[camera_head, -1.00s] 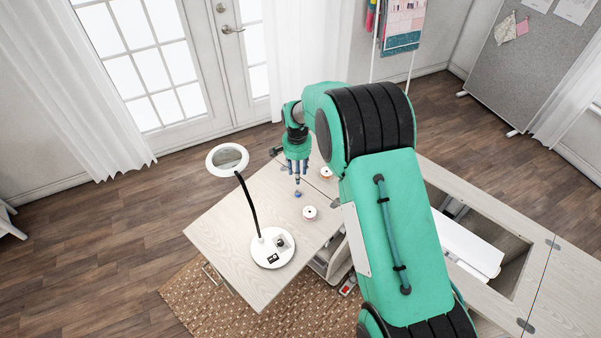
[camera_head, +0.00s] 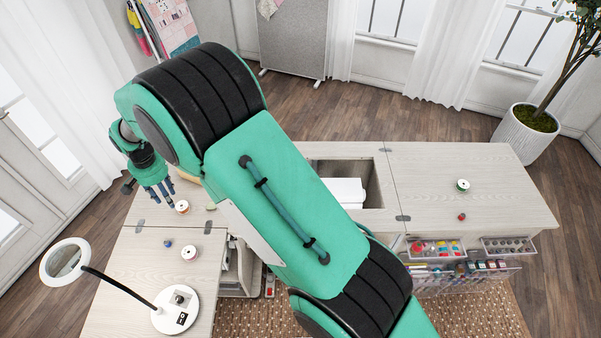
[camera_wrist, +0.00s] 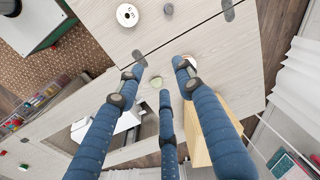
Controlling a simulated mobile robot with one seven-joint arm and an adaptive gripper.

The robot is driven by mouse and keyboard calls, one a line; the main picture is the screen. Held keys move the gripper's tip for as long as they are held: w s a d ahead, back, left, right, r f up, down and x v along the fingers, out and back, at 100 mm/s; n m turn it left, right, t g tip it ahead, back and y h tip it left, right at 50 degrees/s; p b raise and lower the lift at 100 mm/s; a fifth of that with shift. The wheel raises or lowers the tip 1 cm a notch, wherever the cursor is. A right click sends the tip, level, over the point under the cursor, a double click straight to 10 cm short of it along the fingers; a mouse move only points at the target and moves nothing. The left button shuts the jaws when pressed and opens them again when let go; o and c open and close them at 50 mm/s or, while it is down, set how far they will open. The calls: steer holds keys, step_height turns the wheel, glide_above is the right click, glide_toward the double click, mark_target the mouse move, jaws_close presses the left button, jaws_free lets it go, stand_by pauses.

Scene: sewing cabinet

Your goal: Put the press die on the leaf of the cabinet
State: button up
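A small blue-grey piece (camera_head: 168,243), which looks like the press die, rests on the pale wooden leaf (camera_head: 130,262) at the left, beside a white spool. In the wrist view it appears as a small grey round thing (camera_wrist: 147,7) near the top edge. My gripper (camera_head: 160,192) is at the upper left, across the hinged seam from the leaf, above the cabinet top. In the wrist view its three blue fingers (camera_wrist: 160,72) are spread, with nothing visible between them. A small green disc (camera_wrist: 155,83) lies on the cabinet top beneath them.
A white spool (camera_head: 189,252) and a magnifier lamp (camera_head: 176,310) stand on the leaf. Another spool (camera_head: 182,206) is close by my fingers. A wooden box (camera_wrist: 205,125) is beside them. An open well (camera_head: 374,190) is in the cabinet's middle. The right-hand top is mostly clear.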

steer(key=w+d+r+m+t+y, duration=0.1)
steer(key=w+d+r, duration=0.1)
steer(key=d+r, duration=1.1)
steer(key=w+d+r+t, duration=0.1)
steer(key=w+d+r, duration=0.1)
steer(key=d+r, duration=1.1)
steer(key=s+d+r+t, duration=0.1)
steer(key=s+d+r, duration=0.25)
steer(key=d, duration=0.55)
steer(key=s+d+r+m, duration=0.1)
steer(key=s+d+r, duration=0.3)
steer(key=d, duration=0.6)
steer(key=s+d+r+t, duration=0.1)
steer(key=s+d+r, duration=0.1)
steer(key=s+d, duration=0.55)
steer(key=s+d+f+t+h, duration=0.1)
steer(key=s+d, duration=1.2)
steer(key=shift+s+f+m, duration=0.25)
steer(key=shift+s+m, duration=0.05)
steer(key=shift+s, duration=0.05)
step_height(320, 180, down, 5)
steer(key=b, duration=0.4)
steer(key=shift+r+b, duration=0.1)
steer(key=shift+b, duration=0.3)
